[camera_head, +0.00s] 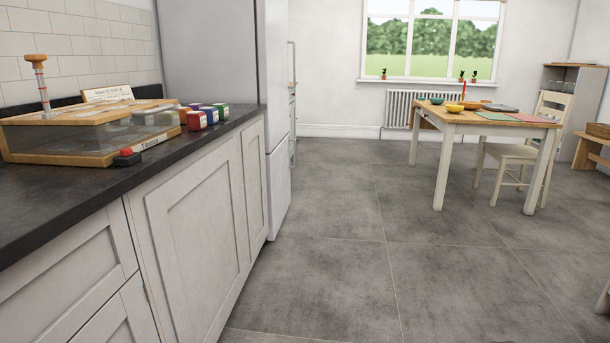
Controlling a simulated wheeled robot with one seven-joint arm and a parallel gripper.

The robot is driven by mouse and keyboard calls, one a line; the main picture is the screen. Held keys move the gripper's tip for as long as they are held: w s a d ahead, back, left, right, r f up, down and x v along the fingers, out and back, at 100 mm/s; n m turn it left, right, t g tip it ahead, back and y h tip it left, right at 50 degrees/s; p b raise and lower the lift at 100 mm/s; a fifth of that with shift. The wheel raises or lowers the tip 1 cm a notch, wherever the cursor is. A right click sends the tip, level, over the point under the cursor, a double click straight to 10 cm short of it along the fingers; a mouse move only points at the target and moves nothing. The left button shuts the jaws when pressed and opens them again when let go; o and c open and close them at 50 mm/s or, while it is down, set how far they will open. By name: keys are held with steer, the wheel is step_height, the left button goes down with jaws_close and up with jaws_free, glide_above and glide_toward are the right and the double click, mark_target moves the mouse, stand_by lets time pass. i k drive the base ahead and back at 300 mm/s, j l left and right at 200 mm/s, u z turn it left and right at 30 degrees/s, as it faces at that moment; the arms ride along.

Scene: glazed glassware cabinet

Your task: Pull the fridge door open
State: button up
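The fridge (212,52) is a tall pale grey-white unit at the far end of the counter on the left. I see its broad near side and, very obliquely, its front. The fridge door (273,65) is a narrow white strip along the front edge, with a second, lower door panel (279,190) below a horizontal seam. Both look shut and flush with the body. No handle can be made out clearly at this angle. My gripper is not in view.
A dark counter (60,200) with white cupboards (200,230) runs along the left, carrying a glass-sided box (90,135) and several small coloured tins (208,115). Grey floor (330,240) lies clear in the middle. A table (480,118) and a chair (515,155) stand at the right.

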mark_target(273, 42)
steer(key=i, duration=4.35)
